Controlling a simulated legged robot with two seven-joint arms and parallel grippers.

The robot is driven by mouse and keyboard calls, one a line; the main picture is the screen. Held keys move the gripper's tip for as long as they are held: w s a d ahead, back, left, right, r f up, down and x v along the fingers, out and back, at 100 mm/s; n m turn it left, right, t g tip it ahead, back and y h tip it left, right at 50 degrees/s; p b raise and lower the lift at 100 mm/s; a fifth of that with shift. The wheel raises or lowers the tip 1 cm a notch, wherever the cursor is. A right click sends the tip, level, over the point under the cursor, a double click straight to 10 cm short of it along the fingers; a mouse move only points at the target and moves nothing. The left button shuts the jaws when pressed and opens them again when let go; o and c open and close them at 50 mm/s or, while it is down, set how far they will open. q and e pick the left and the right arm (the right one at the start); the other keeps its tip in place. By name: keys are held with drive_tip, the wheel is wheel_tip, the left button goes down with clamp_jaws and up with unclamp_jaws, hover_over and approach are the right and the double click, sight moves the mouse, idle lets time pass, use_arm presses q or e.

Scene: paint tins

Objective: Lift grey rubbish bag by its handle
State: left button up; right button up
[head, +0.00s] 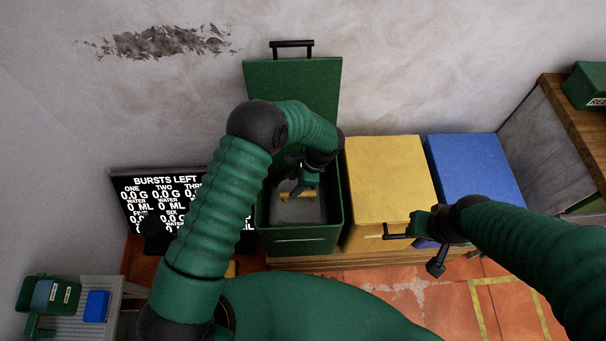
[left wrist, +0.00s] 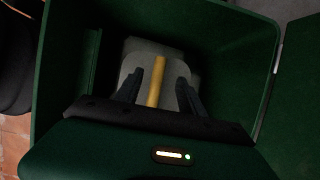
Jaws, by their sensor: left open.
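The grey rubbish bag (head: 296,210) sits inside the open green bin (head: 300,240). A yellow handle (head: 291,194) is on top of the bag. My left gripper (head: 299,182) reaches down into the bin, over the handle. In the left wrist view the bag (left wrist: 137,62) lies beyond the fingers, and the yellow handle (left wrist: 157,80) runs between the two open fingers of the left gripper (left wrist: 157,90). I cannot tell whether the fingers touch it. My right gripper (head: 423,242) is beside the front of the yellow bin; its jaw state is unclear.
The green bin's lid (head: 293,85) stands open against the wall. A closed yellow bin (head: 388,190) and a closed blue bin (head: 474,175) stand to its right. A black text board (head: 150,192) is at the left. Tiled floor (head: 400,290) shows in front.

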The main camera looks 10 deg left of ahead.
sight(286, 193)
use_arm(q)
drive_tip(key=b+x, duration=0.1)
drive_tip(key=x, duration=0.8)
drive_tip(key=shift+s, duration=0.1)
drive_tip(key=shift+r, duration=0.1)
drive_tip(key=shift+c, duration=0.2)
drive_tip(key=shift+a, duration=0.1)
clamp_jaws()
idle(0.5)
drive_tip(key=c, duration=0.7)
unclamp_jaws()
drive_tip(key=shift+c, duration=0.2)
clamp_jaws()
